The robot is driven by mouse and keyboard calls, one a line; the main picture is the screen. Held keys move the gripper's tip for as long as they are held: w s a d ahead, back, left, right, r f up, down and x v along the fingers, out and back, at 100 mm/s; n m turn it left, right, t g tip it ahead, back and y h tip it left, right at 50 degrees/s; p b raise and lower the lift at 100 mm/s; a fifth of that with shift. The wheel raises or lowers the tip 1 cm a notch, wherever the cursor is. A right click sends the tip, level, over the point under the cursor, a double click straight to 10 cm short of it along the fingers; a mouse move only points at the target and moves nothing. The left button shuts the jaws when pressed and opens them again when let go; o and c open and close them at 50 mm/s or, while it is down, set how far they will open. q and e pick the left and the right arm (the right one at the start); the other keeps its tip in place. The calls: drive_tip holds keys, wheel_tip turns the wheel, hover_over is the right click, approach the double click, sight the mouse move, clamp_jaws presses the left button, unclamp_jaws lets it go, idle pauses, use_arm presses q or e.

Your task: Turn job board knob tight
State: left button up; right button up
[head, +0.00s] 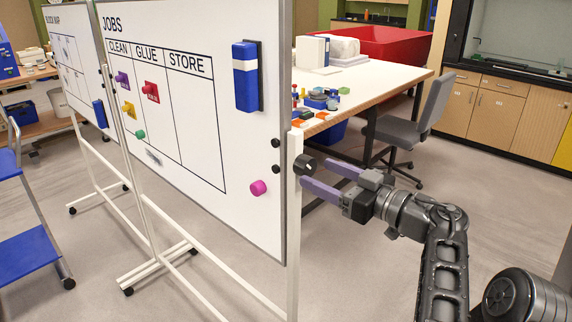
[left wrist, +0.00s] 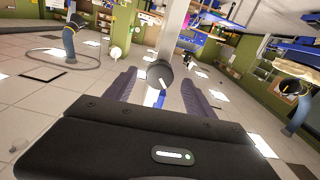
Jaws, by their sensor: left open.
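The job board (head: 215,212) is a white board headed JOBS, with CLEAN, GLUE and STORE columns, on a white wheeled stand. Its round black knob (head: 306,164) sits on the stand's right post, and it also shows in the left wrist view (left wrist: 157,72) with a pale mark on its face. My left gripper (head: 317,176) is open, with purple fingers pointing at the post. In the left wrist view the knob appears in the gap between the fingertips (left wrist: 158,84). I cannot tell whether they touch it. My right gripper is out of view.
Colored magnets and a blue eraser (head: 246,78) are on the board. Behind it stands a worktable (head: 375,72) with a red bin (head: 385,42) and small parts. A grey chair (head: 420,125) is beside it. The floor right of the post is open.

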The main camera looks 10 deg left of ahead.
sight(295, 162)
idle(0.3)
use_arm(q)
drive_tip(key=p+x, duration=0.2)
drive_tip(key=x, duration=0.5)
drive_tip(key=shift+r, duration=0.15)
drive_tip(key=shift+w+a, duration=0.25)
drive_tip(key=shift+a, duration=0.1)
drive_tip(key=shift+c, duration=0.2)
